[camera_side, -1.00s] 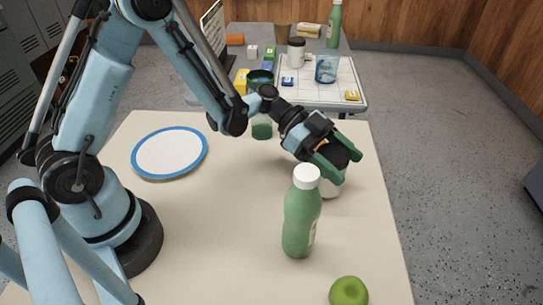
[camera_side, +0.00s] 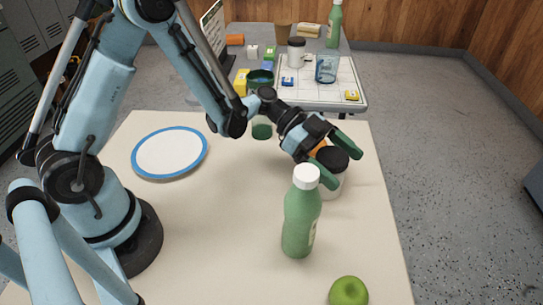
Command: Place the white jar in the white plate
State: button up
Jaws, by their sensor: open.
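The white jar (camera_side: 333,186) with a black lid stands upright on the table at the right, partly hidden behind the green bottle. My gripper (camera_side: 344,168) is open at the jar, with one green finger on either side of its lid. I cannot tell whether the fingers touch it. The white plate (camera_side: 170,153) with a blue rim lies flat and empty on the left of the table, near my arm's base.
A green bottle (camera_side: 300,218) with a white cap stands just in front of the jar. A green apple (camera_side: 348,291) lies at the front edge. A green glass (camera_side: 261,128) stands behind my forearm. The table's middle is clear.

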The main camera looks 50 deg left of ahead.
jog(key=v, duration=0.7)
jog(key=shift+r, duration=0.25)
jog(key=n+y, duration=0.1)
jog(key=s+r+n+y, duration=0.1)
jog(key=n, duration=0.1)
jog(key=shift+a+t+y, duration=0.15)
jog(key=shift+t+y, duration=0.15)
jog(key=s+a+r+n+t+y, duration=0.3)
jog(key=s+a+n+y, duration=0.5)
jog(key=n, duration=0.4)
jog(key=a+y, duration=0.1)
jog(key=y, duration=0.1)
jog(key=shift+s+a+r+t+y, duration=0.2)
jog(key=shift+r+t+y, duration=0.1)
jog(key=shift+o, duration=0.2)
jog(key=shift+s+a+r+n+y, duration=0.2)
jog(key=shift+a+n+y, duration=0.1)
jog(key=shift+a+n, duration=0.1)
